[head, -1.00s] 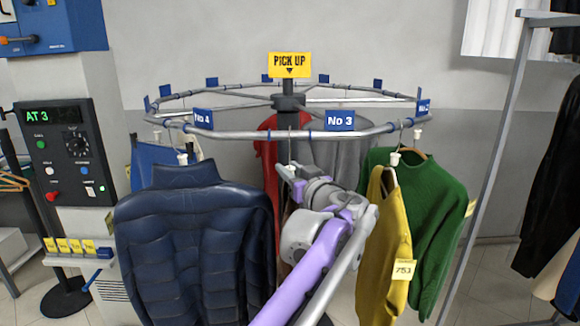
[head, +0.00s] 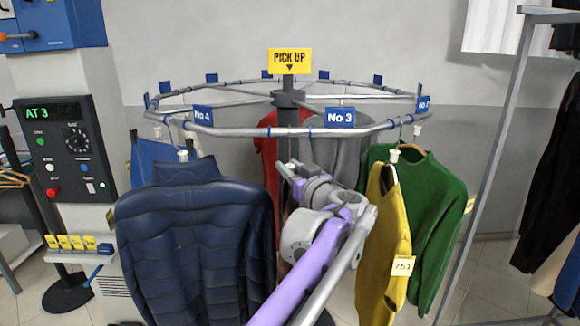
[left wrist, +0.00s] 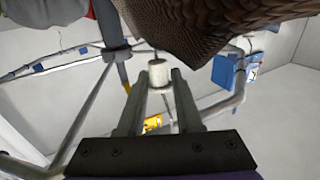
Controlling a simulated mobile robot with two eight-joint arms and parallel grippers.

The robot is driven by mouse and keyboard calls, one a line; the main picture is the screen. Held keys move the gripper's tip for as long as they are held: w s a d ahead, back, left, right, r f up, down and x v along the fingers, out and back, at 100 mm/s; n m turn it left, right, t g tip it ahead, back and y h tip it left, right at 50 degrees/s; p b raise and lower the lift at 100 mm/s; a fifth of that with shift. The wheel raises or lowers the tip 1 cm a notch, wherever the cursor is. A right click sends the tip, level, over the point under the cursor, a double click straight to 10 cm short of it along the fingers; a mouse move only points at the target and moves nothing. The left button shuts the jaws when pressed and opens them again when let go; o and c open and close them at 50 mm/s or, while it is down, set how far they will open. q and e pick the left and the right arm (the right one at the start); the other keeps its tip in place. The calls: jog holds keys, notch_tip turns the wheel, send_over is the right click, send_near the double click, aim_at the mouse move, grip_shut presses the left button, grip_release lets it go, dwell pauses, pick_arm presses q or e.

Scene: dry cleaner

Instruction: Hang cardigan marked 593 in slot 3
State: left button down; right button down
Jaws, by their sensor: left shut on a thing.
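The No 3 sign (head: 340,118) is on the front of the round rail (head: 264,133), right of the centre post. My left gripper (head: 286,168) is just below the front rail, left of that sign. In the left wrist view its two fingers (left wrist: 158,88) are shut on a white hanger neck (left wrist: 158,72). A brown knitted garment (left wrist: 195,22) shows beside this neck, likely the cardigan. In the head view I cannot make it out behind my arm. No 593 tag is readable. My right gripper is out of view.
A navy padded jacket (head: 195,245) hangs left of my arm. A mustard garment tagged 753 (head: 376,250) and a green sweater (head: 428,215) hang right. Red (head: 268,160) and grey (head: 340,150) garments hang behind. The control panel (head: 65,150) reads AT 3.

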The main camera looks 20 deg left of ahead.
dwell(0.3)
pick_arm(q)
jog(key=c, duration=0.5)
grip_release()
jog(key=shift+d, duration=0.1)
jog(key=v, duration=1)
jog(key=shift+s+d+b, duration=0.2)
jog(key=shift+s+b, duration=0.1)
jog(key=shift+b, duration=0.05)
